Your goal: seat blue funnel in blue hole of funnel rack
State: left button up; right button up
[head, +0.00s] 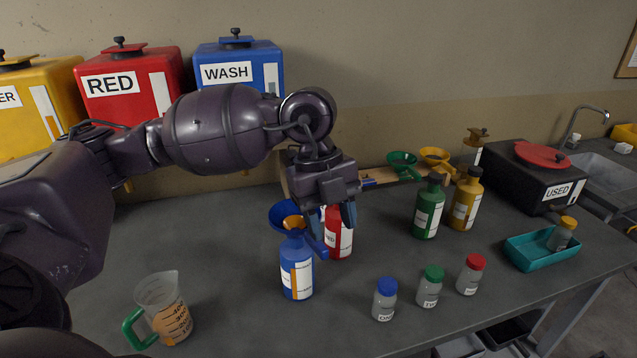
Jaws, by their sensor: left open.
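The blue funnel (282,214) sits at the mouth of the blue bottle (297,270), its bowl tilted, with an orange patch in it. A blue tab by the bottle's neck looks like part of the funnel. My left gripper (334,218) is open, pointing down just right of the funnel bowl, in front of the red bottle (339,240). Whether a finger touches the funnel I cannot tell. The wooden funnel rack (382,176) stands behind, holding a green funnel (402,163) and a yellow funnel (436,156). My gripper hides its left part; I cannot make out the blue hole.
A measuring jug (163,308) stands front left. Small capped jars (429,287) stand front right. Green (428,210) and yellow (466,200) bottles stand before the rack's right part. A teal tray (541,250) lies farther right. The table between jug and blue bottle is clear.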

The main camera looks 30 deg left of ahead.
aim_at(311, 241)
pick_arm(q)
jog(key=a+y, duration=0.1)
jog(key=w+a+r+n+y, duration=0.1)
jog(key=a, duration=0.1)
jog(key=w+a+r+y, duration=0.1)
jog(key=a, duration=0.1)
jog(key=shift+r+n+t, duration=0.1)
jog(key=shift+n+t, duration=0.3)
notch_tip(311, 241, down, 9)
jog(key=shift+f+p, duration=0.1)
jog(key=shift+p, duration=0.35)
jog(key=shift+f, duration=0.7)
pick_arm(e)
jog(key=shift+w+d+r, duration=0.1)
jog(key=shift+w+r, duration=0.2)
jog(key=shift+s, duration=0.1)
pick_arm(q)
grip_shut()
jog(key=shift+r, duration=0.5)
pick_arm(e)
jog(key=shift+w+r, duration=0.25)
jog(key=shift+w, duration=0.05)
